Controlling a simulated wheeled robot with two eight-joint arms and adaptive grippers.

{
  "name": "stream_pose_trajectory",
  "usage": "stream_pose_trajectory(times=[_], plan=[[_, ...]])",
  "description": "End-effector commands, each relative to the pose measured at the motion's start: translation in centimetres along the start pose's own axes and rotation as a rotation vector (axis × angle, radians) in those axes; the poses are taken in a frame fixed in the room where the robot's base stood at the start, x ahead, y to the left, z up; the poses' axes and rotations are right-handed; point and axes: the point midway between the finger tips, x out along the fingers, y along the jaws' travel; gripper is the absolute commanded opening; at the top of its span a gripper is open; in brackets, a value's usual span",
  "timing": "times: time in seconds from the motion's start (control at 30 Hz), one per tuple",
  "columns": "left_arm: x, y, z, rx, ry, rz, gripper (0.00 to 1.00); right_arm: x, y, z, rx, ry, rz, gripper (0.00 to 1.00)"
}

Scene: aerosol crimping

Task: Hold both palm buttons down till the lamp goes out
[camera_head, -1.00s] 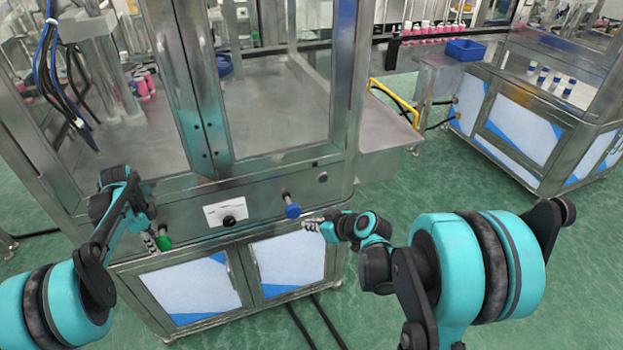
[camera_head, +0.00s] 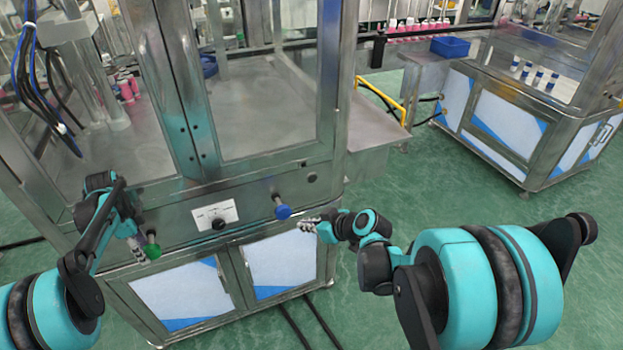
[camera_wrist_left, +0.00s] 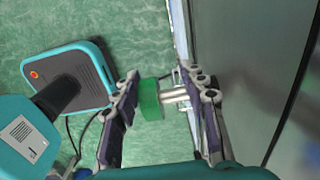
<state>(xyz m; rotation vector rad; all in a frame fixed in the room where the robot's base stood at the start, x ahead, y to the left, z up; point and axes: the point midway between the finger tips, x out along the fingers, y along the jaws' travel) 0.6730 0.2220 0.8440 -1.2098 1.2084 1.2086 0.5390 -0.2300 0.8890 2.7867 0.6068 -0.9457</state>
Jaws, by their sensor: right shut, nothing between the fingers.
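The green palm button (camera_head: 153,251) stands out from the front panel of the steel machine, at the left. My left gripper (camera_head: 137,248) is beside it. In the left wrist view the fingers of my left gripper (camera_wrist_left: 165,97) are apart, with the green button (camera_wrist_left: 149,99) showing between them. The blue palm button (camera_head: 282,212) is on the same panel, further right. My right gripper (camera_head: 303,224) is shut and empty, just right of and slightly below the blue button. I cannot tell whether it touches. I cannot make out a lit lamp.
A white label with a black knob (camera_head: 218,224) sits between the buttons. A small dark round fitting (camera_head: 312,177) is at the panel's upper right. White cabinet doors (camera_head: 178,297) lie below. Green floor (camera_head: 430,190) is open to the right.

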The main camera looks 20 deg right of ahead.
Motion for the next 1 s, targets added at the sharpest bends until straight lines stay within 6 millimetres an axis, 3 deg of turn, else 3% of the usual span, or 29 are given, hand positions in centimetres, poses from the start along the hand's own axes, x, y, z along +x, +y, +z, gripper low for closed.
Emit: stream_pose_trajectory(times=[0.17,0.6,0.8,1.0], plan=[[-1.9,0.0,0.0,0.0,0.0,-0.001,0.41,0.0,0.0,0.0,0.0,0.0,0.0,0.0],[-10.6,-0.1,0.0,0.0,0.0,-0.001,0.41,0.0,0.0,0.0,0.0,0.0,0.0,0.0],[-11.9,-0.1,0.0,0.0,0.0,-0.001,0.41,0.0,0.0,0.0,0.0,0.0,0.0,0.0],[-12.0,0.0,0.0,0.0,0.0,-0.001,0.41,0.0,0.0,0.0,0.0,0.0,0.0,0.0]])
